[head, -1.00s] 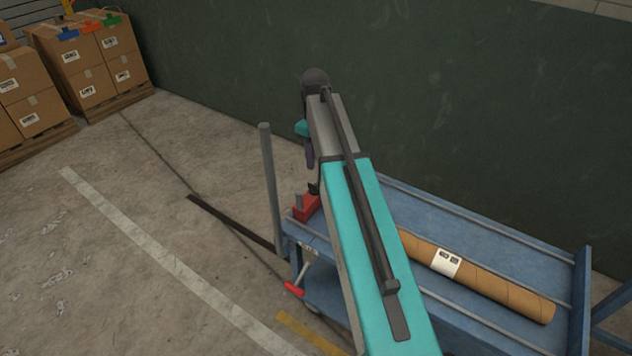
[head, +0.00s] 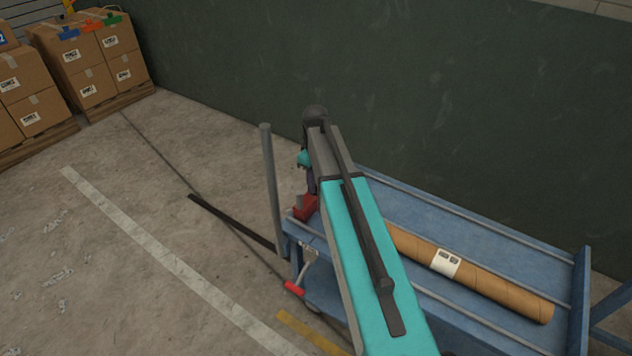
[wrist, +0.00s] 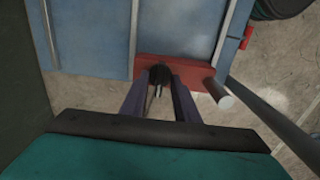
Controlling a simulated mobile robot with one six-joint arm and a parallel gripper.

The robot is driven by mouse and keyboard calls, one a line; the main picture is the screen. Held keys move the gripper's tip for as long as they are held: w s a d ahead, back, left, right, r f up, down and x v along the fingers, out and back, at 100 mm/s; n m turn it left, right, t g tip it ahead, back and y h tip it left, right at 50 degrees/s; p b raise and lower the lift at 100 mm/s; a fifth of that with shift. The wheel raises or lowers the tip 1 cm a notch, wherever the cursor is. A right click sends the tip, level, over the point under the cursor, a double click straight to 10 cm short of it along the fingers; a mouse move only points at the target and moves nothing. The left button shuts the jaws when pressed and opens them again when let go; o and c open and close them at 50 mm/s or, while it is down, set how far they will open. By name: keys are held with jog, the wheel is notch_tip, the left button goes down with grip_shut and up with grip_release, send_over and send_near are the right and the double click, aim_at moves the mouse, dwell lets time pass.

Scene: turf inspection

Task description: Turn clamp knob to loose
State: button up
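In the wrist view the red clamp body (wrist: 196,71) lies along the cart's end. A dark round knob (wrist: 159,74) shows on it. My gripper (wrist: 160,82) points down at the knob, its two purplish fingers apart, one on each side of it. A gap with floor shows between the fingers. I cannot tell whether the fingertips touch the knob. In the head view my gripper (head: 310,186) is just above the clamp, and my arm hides part of it.
The blue cart (head: 470,222) carries a cardboard tube (head: 500,292). A grey post (head: 271,190) rises beside the clamp. A red-gripped lever (head: 295,288) hangs at the cart's side. A dark green wall stands behind. Boxes on pallets (head: 100,60) are at far left; the floor between is open.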

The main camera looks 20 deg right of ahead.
grip_shut()
jog(key=shift+m, duration=0.5)
jog(key=m+p, duration=0.2)
jog(key=m, duration=0.2)
jog(key=m+p, duration=0.1)
jog(key=m, duration=0.5)
jog(key=shift+p, duration=0.35)
jog(key=m+p, duration=0.1)
jog(key=m, duration=0.5)
jog(key=shift+m, duration=0.3)
jog(key=m, duration=0.6)
jog(key=shift+w+m+p, duration=0.1)
jog(key=shift+m+p, duration=0.2)
